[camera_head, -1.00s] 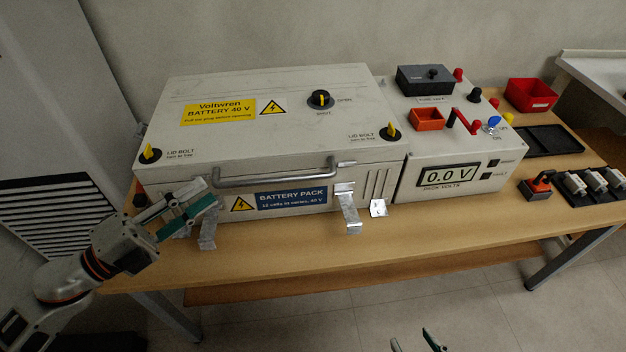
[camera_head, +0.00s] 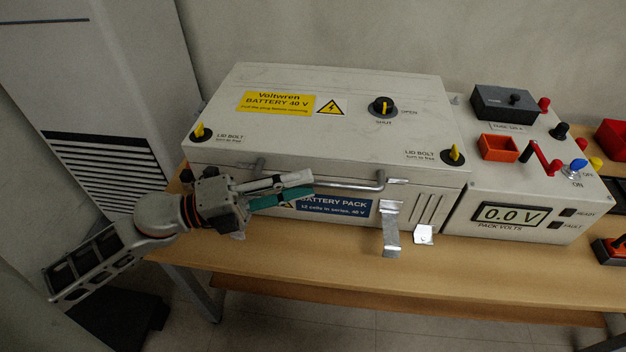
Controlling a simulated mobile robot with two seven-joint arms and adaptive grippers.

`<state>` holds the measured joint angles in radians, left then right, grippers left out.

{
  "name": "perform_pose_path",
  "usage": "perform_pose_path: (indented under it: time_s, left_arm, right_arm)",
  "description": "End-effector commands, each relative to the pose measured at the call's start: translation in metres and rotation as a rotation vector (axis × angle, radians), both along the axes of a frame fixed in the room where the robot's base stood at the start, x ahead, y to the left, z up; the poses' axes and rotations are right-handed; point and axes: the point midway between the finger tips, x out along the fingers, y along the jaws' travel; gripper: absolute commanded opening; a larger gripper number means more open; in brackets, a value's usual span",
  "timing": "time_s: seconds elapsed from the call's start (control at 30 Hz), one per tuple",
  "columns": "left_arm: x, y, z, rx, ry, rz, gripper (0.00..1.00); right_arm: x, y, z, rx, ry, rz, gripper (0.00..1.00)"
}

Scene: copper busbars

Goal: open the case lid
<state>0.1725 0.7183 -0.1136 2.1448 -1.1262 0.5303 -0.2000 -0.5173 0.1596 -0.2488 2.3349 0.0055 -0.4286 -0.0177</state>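The grey battery case lid (camera_head: 330,135) is down on the case. Its front handle bar (camera_head: 355,186) is partly hidden behind my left gripper (camera_head: 311,185). The fingers lie across the front at the handle's left half; I cannot tell whether they are closed around the bar. Yellow lid bolt knobs sit at the front left (camera_head: 200,131) and front right (camera_head: 453,154). A black and yellow OPEN/SHUT knob (camera_head: 383,106) is on the lid top. A silver latch (camera_head: 391,230) hangs at the front right; the left latch is mostly hidden. My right gripper is out of view.
A red bin (camera_head: 612,138) stands far right. The wooden table's (camera_head: 330,266) front strip is clear.

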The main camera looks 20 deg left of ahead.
Motion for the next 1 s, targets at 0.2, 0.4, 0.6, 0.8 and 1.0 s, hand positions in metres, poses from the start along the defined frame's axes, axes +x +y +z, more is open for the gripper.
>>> perform_pose_path:
  time_s: [0.2, 0.4, 0.6, 0.8, 1.0]
  left_arm:
    - [0.014, -0.018, 0.003, -0.002, -0.003, 0.0, 0.27]
    - [0.018, -0.023, 0.002, 0.0, 0.0, 0.001, 0.27]
    - [0.018, -0.023, 0.002, 0.0, 0.0, 0.0, 0.27]
    - [0.018, -0.023, 0.002, 0.0, 0.0, 0.0, 0.0]
    - [0.018, -0.023, 0.006, -0.001, -0.001, 0.0, 0.0]
  right_arm:
    - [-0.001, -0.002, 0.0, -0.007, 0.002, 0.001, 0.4]
    - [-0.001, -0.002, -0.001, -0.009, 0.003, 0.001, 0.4]
    - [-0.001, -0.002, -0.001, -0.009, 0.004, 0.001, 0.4]
    - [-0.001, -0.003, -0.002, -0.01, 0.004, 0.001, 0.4]
    - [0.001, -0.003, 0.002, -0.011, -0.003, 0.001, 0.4]
